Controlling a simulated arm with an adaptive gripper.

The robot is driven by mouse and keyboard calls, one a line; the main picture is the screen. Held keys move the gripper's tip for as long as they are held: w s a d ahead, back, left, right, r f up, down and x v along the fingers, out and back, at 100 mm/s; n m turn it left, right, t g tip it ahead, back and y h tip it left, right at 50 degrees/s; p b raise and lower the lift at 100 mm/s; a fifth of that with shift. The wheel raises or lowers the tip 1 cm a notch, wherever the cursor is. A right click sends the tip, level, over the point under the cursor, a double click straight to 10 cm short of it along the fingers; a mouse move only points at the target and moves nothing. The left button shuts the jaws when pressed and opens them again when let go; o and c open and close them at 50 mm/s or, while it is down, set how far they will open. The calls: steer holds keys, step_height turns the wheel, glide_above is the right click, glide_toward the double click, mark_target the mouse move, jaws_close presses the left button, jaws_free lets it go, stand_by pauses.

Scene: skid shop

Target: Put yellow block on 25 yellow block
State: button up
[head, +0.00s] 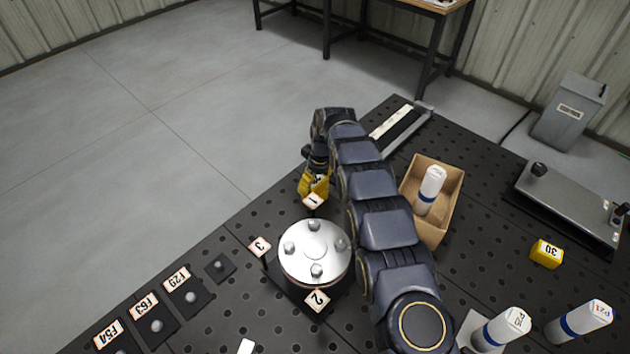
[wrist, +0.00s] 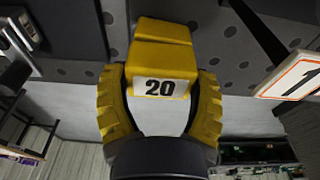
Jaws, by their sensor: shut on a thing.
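My gripper (head: 315,182) is over the table's far left edge, beyond the round metal flange. Its yellow fingers show in the wrist view (wrist: 160,78), closed on both sides of a yellow block (wrist: 162,30) with a white label reading 20. In the head view the held block is hard to tell from the yellow fingers. Another yellow block (head: 546,254) sits on the table at the right, well apart from my gripper; its label seems to read 30. I see no label reading 25.
The silver bolted flange (head: 314,252) stands near my arm, with tags 1, 2 and 3 around it. A cardboard box (head: 447,226) holds a white bottle. More bottles (head: 582,320) are at the lower right. Labelled dark plates (head: 190,298) line the left edge. A grey metal plate (head: 570,210) lies at right.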

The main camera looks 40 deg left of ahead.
mark_target(321, 184)
steer(key=shift+f, duration=0.1)
steer(key=shift+f, duration=0.1)
steer(key=o, duration=1.1)
steer(key=shift+o, duration=0.2)
step_height(321, 184, up, 12)
steer(key=d, duration=0.1)
steer(key=shift+d, duration=0.4)
